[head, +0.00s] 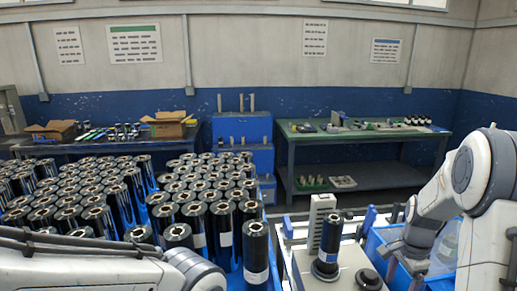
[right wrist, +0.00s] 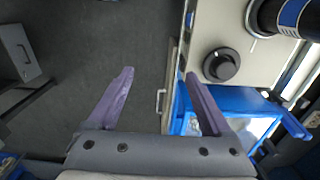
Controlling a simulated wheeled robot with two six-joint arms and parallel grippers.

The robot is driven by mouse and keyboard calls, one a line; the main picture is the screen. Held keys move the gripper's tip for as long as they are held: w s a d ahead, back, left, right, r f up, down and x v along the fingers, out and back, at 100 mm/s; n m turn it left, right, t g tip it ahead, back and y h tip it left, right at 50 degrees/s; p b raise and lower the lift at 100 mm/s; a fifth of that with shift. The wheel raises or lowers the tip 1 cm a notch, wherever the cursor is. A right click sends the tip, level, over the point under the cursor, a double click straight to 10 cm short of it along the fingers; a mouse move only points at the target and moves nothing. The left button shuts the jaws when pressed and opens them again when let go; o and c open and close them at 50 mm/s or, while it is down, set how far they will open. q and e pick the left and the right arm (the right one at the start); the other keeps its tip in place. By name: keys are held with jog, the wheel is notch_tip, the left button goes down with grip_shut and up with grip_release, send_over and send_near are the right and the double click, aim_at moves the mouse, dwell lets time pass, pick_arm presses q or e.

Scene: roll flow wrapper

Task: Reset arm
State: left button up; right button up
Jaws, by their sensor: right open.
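My right arm comes in from the right in the head view and bends down beside the machine. My right gripper (right wrist: 158,74) shows in the right wrist view with its two purple fingers wide apart and nothing between them. It hangs over the grey floor and the edge of the pale machine top (right wrist: 205,22). My left arm crosses the lower left corner of the head view; its gripper is outside the picture. A dark roll (head: 329,242) stands upright on the machine, and part of it shows in the right wrist view (right wrist: 292,14).
A black knob (right wrist: 221,65) sits on the machine top near the right finger. A blue bin (right wrist: 256,104) lies beside the machine. Many dark rolls (head: 222,232) stand packed at left and centre. A green-topped table (head: 365,133) stands by the back wall.

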jog(key=s+a+r+n, duration=0.3)
jog(key=a+n, duration=0.3)
jog(key=a, duration=0.5)
jog(key=s+a+r+n, duration=0.25)
jog(key=a+n, duration=0.35)
jog(key=a, duration=0.5)
jog(key=s+a+r+n, duration=0.1)
jog(key=s+a+n, duration=0.4)
jog(key=s, duration=0.3)
jog(key=s+a+r+n+y, duration=0.1)
jog(key=s+a+n, duration=0.3)
jog(key=s+n, duration=0.3)
jog(key=shift+s+a+r+n, duration=0.35)
jog(key=shift+s+a+n, duration=0.05)
jog(key=shift+s, duration=0.45)
